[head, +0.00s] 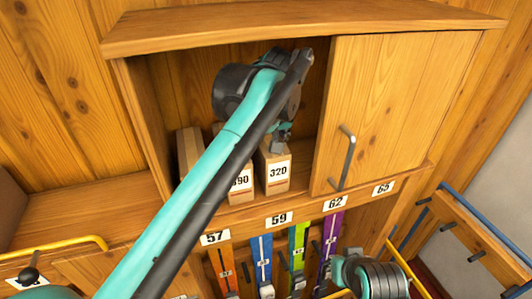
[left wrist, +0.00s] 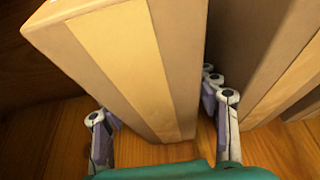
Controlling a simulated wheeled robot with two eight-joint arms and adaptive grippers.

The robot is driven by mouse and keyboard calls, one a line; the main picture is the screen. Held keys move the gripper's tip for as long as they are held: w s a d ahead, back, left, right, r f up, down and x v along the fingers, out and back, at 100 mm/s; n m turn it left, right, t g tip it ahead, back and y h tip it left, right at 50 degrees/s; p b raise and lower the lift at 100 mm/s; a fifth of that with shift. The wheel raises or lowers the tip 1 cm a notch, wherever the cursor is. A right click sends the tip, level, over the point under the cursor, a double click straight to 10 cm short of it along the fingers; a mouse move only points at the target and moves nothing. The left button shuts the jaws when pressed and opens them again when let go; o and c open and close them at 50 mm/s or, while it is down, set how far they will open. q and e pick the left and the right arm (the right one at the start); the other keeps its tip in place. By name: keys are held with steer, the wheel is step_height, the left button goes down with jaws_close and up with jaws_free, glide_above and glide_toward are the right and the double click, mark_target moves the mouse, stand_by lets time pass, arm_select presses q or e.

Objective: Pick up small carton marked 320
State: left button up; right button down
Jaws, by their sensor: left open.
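The small carton marked 320 (head: 276,175) stands upright at the right of a short row on the open cabinet's shelf. My left gripper (head: 281,138) is over its top, with the arm crossing the view from the lower left. In the left wrist view, the open fingers of my left gripper (left wrist: 163,118) are on either side of a tan carton with a paler strip (left wrist: 125,60), which appears to be the 320 one. The fingers are not closed on it. My right gripper is not in view; only a part of my right arm shows at the lower right.
A carton whose label ends in 90 (head: 241,184) stands just left, partly behind my arm. Another carton (head: 187,150) is further left. A sliding door (head: 395,105) with a grey handle (head: 347,157) covers the cabinet's right side. Colored strips hang below the numbered tags.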

arm_select(q)
steer(key=shift+s, duration=0.15)
steer(key=c, duration=1)
steer(key=shift+c, duration=0.5)
steer(key=shift+r, duration=0.15)
